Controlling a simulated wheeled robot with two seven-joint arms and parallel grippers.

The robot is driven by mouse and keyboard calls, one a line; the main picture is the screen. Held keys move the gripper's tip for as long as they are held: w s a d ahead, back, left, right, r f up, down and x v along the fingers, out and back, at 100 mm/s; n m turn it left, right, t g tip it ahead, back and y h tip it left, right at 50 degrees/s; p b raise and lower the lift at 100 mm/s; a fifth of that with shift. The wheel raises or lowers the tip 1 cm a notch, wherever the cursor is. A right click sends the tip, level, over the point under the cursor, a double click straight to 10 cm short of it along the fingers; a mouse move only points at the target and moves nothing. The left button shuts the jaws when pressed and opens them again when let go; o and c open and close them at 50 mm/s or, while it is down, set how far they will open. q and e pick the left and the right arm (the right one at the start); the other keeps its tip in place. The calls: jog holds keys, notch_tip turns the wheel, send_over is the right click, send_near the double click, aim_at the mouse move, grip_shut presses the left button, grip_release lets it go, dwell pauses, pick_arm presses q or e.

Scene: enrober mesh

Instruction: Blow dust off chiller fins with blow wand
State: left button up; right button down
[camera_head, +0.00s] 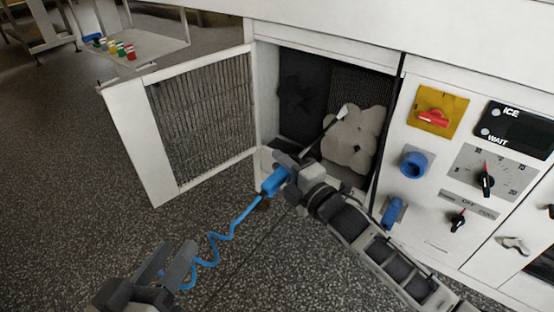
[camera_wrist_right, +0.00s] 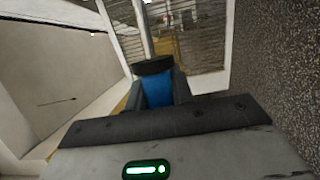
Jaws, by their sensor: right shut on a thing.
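The blow wand has a blue handle (camera_head: 272,183) and a thin dark tube running up right to a pale tip (camera_head: 342,112). My right gripper (camera_head: 285,171) is shut on the handle; the right wrist view also shows the blue handle (camera_wrist_right: 157,90) between the fingers. The tip is inside the open cabinet, in front of a beige dust patch (camera_head: 352,145). The patch covers much of the dark chiller fins (camera_head: 358,84); bare fins show above it. My left gripper (camera_head: 168,262) is low at the left, away from the cabinet; its finger gap is unclear.
A coiled blue hose (camera_head: 222,240) runs from the handle down toward my left gripper. The cabinet's grille door (camera_head: 205,120) stands open to the left. A control panel (camera_head: 440,155) with knobs and a blue socket is at the right. Speckled floor (camera_head: 60,180) is clear at the left.

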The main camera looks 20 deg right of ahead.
jog(key=s+d+p, duration=0.3)
jog(key=s+d, duration=0.1)
jog(key=s, duration=0.2)
jog(key=shift+d, duration=0.3)
dwell(0.8)
dwell(0.5)
